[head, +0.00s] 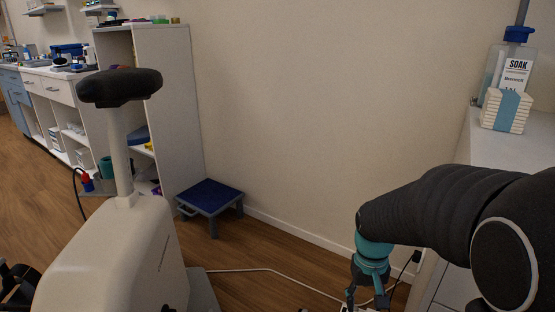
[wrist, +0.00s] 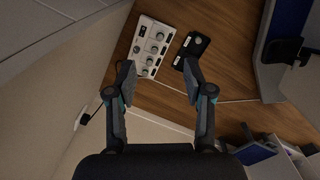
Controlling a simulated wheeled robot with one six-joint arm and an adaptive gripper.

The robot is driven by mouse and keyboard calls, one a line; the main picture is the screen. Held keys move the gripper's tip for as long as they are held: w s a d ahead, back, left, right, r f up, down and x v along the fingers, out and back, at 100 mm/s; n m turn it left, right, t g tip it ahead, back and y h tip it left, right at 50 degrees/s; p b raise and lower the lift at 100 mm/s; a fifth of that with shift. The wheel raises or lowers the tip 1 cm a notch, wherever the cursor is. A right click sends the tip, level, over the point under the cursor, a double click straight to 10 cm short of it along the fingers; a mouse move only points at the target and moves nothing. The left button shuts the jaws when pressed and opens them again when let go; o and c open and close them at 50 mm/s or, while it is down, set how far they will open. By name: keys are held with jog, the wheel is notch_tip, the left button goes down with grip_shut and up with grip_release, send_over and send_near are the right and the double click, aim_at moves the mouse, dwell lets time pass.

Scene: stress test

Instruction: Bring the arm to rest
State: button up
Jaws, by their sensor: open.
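My arm comes in at the right of the head view, dark with a teal wrist, and bends downward. My gripper (head: 362,303) points down at the bottom edge there and is partly cut off. In the wrist view my gripper (wrist: 158,75) has its two fingers well apart, with nothing held between them. Beyond the fingertips lie a white panel with several knobs (wrist: 152,46) and a small black box (wrist: 192,48), over the wooden floor.
A blue-topped step stool (head: 210,195) is by the wall. A cream machine with a black seat (head: 119,87) stands left. A pale cable (head: 255,269) crosses the floor.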

jog(key=s+a+r+t+p, duration=0.2)
jog(key=s+r+t, duration=0.1)
jog(key=s+r, duration=0.3)
jog(key=s+a+r+t+p, duration=0.1)
jog(key=s+a+r+t, duration=0.1)
jog(key=s+r, duration=0.5)
notch_tip(320, 180, up, 4)
jog(key=shift+r+t+p, duration=0.25)
jog(key=shift+t+p, duration=0.1)
jog(key=shift+t, duration=0.25)
